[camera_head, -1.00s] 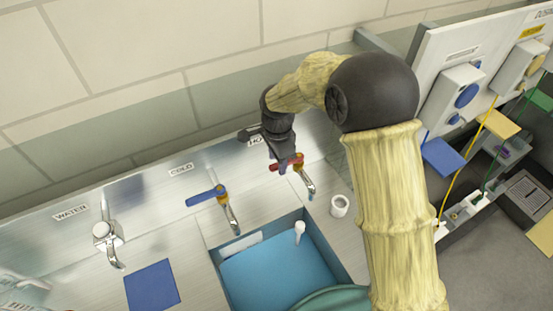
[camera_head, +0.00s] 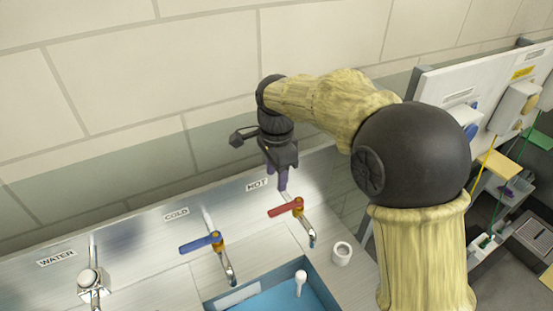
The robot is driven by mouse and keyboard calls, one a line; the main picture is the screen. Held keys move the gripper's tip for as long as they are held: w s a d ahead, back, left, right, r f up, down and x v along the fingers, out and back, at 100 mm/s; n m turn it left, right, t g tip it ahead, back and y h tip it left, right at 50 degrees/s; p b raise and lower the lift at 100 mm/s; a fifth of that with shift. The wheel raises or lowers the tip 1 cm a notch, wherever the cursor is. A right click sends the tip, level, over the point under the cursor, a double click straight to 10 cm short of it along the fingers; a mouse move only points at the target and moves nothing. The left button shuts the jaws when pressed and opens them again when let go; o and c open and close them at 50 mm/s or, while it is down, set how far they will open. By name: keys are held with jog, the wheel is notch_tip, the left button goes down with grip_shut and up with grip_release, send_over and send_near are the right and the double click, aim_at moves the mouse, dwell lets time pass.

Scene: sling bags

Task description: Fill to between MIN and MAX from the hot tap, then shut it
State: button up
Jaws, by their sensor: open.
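The hot tap (camera_head: 307,225) has a red lever (camera_head: 284,208) that points left, crosswise to its spout, beneath a HOT label (camera_head: 257,184). I cannot make out a stream from its spout. My gripper (camera_head: 282,186) is open and empty, just above and behind the red lever, apart from it as far as I can tell. The blue sink basin (camera_head: 212,301) shows only in part at the bottom edge. A white plate (camera_head: 238,295) is on its wall; MIN and MAX marks cannot be read, and the water level cannot be told. A white upright peg (camera_head: 300,281) stands in it.
The cold tap (camera_head: 226,262) with a blue lever (camera_head: 201,243) is left of the hot tap. A WATER tap (camera_head: 91,283) stands further left. A white ring (camera_head: 342,253) sits on the counter at right. The tiled wall is close behind.

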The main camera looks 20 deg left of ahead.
notch_tip(320, 180, up, 6)
jog(key=shift+s+f+b, duration=0.1)
jog(key=shift+s+b, duration=0.05)
jog(key=shift+b, duration=0.15)
jog(key=w+d+f+n, duration=0.1)
jog(key=d+f, duration=0.2)
jog(key=d, duration=0.4)
jog(key=w+d+f+n+t, duration=0.1)
jog(key=d+f+n, duration=0.1)
jog(key=d, duration=0.5)
jog(key=w+d+f+n, duration=0.1)
jog(key=d+f, duration=0.2)
jog(key=d, duration=0.3)
jog(key=s+d+f+n, duration=0.2)
jog(key=s+d, duration=0.3)
jog(key=d, duration=0.3)
jog(key=s+d+f+n+t+b, duration=0.1)
jog(key=s+d+f+n, duration=0.1)
jog(key=s+d+f, duration=0.3)
jog(key=s+d, duration=0.1)
jog(key=d, duration=0.2)
jog(key=shift+d+t, duration=0.3)
jog(key=shift+d, duration=0.1)
